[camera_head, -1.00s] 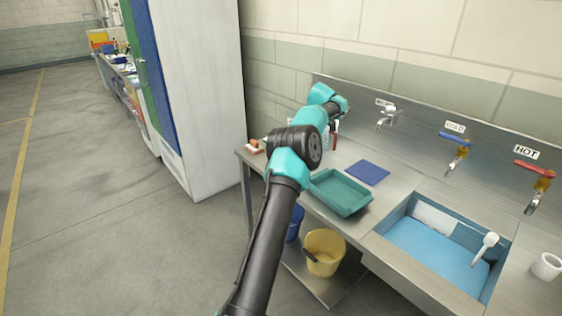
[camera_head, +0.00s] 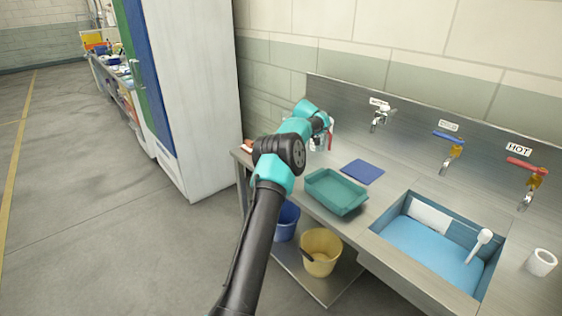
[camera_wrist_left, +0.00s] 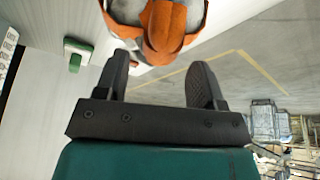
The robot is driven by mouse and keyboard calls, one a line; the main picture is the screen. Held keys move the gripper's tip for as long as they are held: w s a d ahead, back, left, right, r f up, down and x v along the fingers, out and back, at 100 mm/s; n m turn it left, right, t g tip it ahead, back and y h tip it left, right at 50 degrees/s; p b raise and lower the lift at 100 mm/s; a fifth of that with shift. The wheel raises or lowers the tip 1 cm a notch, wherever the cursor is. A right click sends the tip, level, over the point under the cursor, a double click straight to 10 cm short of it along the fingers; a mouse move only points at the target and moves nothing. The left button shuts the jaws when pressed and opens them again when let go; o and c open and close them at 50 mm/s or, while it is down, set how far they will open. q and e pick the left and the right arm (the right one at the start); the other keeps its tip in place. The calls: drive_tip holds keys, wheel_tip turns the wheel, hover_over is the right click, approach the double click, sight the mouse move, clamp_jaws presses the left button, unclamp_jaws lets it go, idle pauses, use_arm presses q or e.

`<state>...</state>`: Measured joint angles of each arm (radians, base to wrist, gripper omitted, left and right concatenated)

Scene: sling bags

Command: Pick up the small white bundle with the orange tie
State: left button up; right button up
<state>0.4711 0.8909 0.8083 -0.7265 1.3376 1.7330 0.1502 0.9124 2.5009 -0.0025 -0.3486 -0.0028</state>
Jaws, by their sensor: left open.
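In the left wrist view, the small white bundle (camera_wrist_left: 126,12) is at the top middle, cut off by the frame edge. Its orange tie (camera_wrist_left: 164,28) hangs toward my gripper. My left gripper (camera_wrist_left: 160,63) is open, with its two dark fingers apart and nothing between them. The bundle is just beyond the fingertips, roughly in line with the gap; I cannot tell if they touch. In the head view, my left arm reaches over the counter's left end, and its gripper is mostly hidden behind the wrist. My right gripper is not in view.
The steel counter (camera_head: 385,190) holds a teal tray (camera_head: 335,192), a blue mat (camera_head: 362,172), a sink (camera_head: 425,257) and a white cup (camera_head: 541,262). Taps line its back panel. Blue and yellow buckets (camera_head: 321,252) stand below. A tall white cabinet (camera_head: 190,90) stands left.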

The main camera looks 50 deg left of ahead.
use_arm(q)
drive_tip(key=shift+x, duration=1.1)
clamp_jaws()
